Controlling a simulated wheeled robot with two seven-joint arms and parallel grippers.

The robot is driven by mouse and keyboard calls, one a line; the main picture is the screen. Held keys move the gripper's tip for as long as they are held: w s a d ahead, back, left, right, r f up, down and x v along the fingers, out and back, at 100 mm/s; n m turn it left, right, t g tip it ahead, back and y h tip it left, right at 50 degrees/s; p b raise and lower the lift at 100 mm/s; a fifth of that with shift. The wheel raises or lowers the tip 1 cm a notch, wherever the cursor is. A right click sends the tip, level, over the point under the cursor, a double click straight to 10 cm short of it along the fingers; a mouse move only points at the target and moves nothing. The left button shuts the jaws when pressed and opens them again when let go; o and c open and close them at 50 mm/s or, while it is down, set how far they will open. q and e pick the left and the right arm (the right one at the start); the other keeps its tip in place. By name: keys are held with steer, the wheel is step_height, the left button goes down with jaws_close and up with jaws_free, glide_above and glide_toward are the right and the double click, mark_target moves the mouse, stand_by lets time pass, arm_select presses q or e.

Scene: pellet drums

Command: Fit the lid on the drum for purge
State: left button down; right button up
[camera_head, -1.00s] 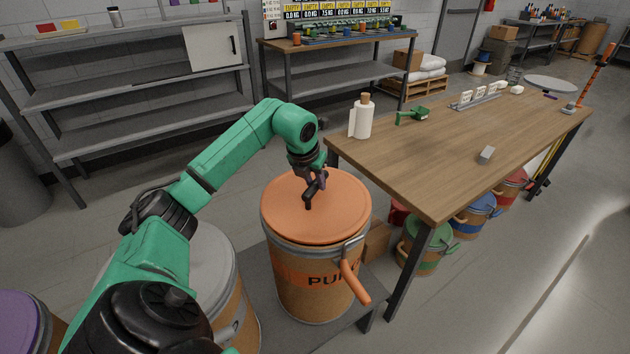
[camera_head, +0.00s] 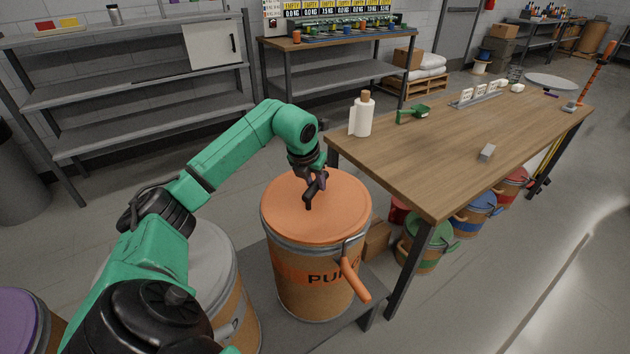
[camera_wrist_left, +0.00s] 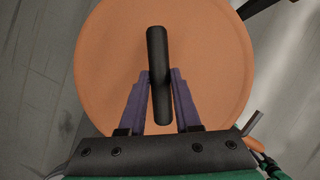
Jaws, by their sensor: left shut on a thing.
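The drum for purge (camera_head: 318,285) is a tan drum with an orange band and dark lettering, standing on a low grey platform. Its orange lid (camera_head: 345,197) covers the top and looks about level on the rim. The lid fills much of the left wrist view (camera_wrist_left: 110,60), with a black bar handle (camera_wrist_left: 157,50) across its middle. My left gripper (camera_head: 312,190) is over the lid, its purple fingers (camera_wrist_left: 160,95) shut on the handle. The orange lever (camera_head: 355,281) of the metal clamp ring hangs out at the drum's front right. My right gripper is not in view.
A grey-lidded drum (camera_head: 212,265) stands left of the purge drum, partly behind my left arm. A wooden table (camera_head: 430,160) stands close on the right, with a bottle (camera_head: 361,118) and a green scoop (camera_head: 412,114). Several colour-lidded drums (camera_head: 430,245) sit under it.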

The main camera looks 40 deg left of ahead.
mark_target(315, 184)
arm_select(q)
steer(key=shift+f, duration=0.15)
steer(key=shift+c, duration=0.2)
jaws_free()
stand_by(0.3)
step_height(315, 184, up, 7)
steer(key=p, duration=0.6)
steer(key=shift+f, duration=0.1)
stand_by(0.6)
